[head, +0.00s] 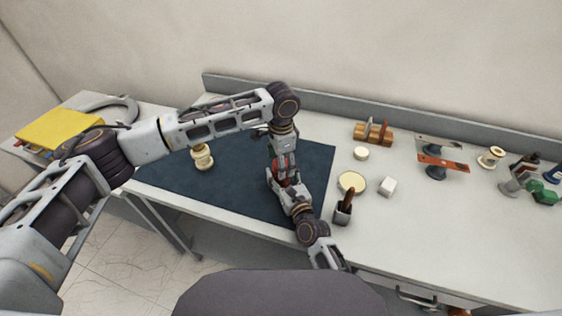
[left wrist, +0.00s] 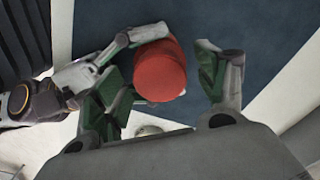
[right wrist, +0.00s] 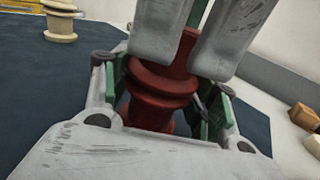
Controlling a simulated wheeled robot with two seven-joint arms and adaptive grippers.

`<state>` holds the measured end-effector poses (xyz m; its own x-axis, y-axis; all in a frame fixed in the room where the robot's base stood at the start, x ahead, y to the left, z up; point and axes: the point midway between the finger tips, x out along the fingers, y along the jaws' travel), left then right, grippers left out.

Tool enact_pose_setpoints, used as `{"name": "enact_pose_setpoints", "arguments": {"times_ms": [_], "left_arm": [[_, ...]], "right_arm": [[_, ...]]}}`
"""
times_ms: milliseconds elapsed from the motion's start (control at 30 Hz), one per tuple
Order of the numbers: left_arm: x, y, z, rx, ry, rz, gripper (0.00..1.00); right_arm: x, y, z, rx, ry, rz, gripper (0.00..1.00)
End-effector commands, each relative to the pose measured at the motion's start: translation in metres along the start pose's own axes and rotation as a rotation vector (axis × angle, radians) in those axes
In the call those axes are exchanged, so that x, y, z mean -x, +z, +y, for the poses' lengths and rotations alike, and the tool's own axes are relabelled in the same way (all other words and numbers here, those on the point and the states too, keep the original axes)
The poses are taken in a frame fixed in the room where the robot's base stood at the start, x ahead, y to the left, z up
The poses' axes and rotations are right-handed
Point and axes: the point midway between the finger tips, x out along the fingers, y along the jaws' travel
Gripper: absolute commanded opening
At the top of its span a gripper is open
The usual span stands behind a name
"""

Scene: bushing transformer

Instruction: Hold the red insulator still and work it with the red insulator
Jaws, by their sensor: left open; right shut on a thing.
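The red insulator (head: 284,168) stands upright above the dark blue mat, between my two grippers. My right gripper (right wrist: 168,92) is shut on its ribbed body from the side, and the insulator (right wrist: 160,85) fills the space between its fingers. My left gripper (left wrist: 170,80) comes from above with its fingers spread. The round red top (left wrist: 160,70) shows between them, apart from the right finger; contact at the left finger is unclear. In the right wrist view the left fingers stand around the insulator's upper part. The insulator's lower end is hidden. I see no second red insulator.
A cream insulator (head: 203,157) stands on the dark blue mat (head: 225,190), left of the grippers. A dark holder with a brown handle (head: 344,207), a round cream lid (head: 352,183) and a white block (head: 388,187) are to the right. The counter's front right is clear.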

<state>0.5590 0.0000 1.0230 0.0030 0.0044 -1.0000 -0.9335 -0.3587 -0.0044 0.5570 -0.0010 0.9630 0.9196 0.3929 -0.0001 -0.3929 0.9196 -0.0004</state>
Motion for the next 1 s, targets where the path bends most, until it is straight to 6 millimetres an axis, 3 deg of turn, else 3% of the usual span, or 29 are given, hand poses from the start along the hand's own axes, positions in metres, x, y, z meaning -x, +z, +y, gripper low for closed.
{"name": "enact_pose_setpoints", "arguments": {"times_ms": [267, 800, 1000], "left_arm": [[0.020, -0.001, 0.000, 0.000, -0.001, 0.002, 0.72], [0.097, -0.001, 0.000, 0.000, -0.001, 0.002, 0.72], [0.114, -0.001, 0.000, 0.000, -0.001, 0.002, 0.72]], "right_arm": [[0.000, -0.002, 0.000, -0.001, 0.001, 0.003, 0.23], [0.000, -0.002, 0.000, -0.001, 0.001, 0.003, 0.23], [0.000, -0.002, 0.000, -0.001, 0.001, 0.003, 0.23]]}}
